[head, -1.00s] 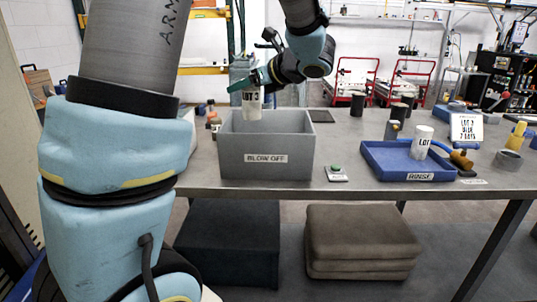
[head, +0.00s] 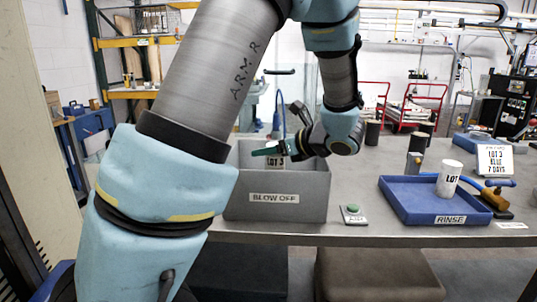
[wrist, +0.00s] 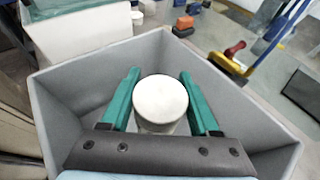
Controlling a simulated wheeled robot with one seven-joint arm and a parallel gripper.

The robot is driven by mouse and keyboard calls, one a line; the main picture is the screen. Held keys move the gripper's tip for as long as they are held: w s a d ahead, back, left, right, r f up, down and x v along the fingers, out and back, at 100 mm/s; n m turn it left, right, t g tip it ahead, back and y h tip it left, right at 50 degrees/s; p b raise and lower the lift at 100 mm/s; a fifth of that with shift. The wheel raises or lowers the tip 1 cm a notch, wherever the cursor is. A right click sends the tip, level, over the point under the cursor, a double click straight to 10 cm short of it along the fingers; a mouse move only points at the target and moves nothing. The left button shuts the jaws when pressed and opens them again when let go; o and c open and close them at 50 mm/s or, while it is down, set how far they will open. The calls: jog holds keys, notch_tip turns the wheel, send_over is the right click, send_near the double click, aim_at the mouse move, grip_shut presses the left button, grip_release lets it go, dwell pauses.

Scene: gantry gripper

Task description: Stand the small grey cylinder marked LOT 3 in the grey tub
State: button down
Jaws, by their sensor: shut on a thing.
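The small cylinder marked LOT 3 (head: 276,162) is pale, with a dark printed label. My gripper (head: 266,151), with green fingers, is shut on it. The grey tub (head: 240,212), labelled BLOW OFF, stands on the bench. The cylinder is upright within the tub's opening; its lower part is hidden behind the front wall, so I cannot tell whether it touches the floor. In the wrist view the cylinder's round pale top (wrist: 160,98) sits between the green fingers (wrist: 158,85), with the tub's walls (wrist: 80,72) around them.
A blue tray (head: 412,213) labelled RINSE stands at the right, holding another pale cylinder marked LOT (head: 449,178). A sign (head: 495,160) reads LOT 3 BLUE 7 DAYS. Dark cylinders (head: 373,132) stand behind.

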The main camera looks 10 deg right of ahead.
jog(key=shift+f, duration=0.8)
jog(key=shift+f+b, duration=0.65)
jog(key=shift+b, duration=0.35)
jog(key=shift+c, duration=0.6)
grip_release()
jog(key=shift+r, duration=0.15)
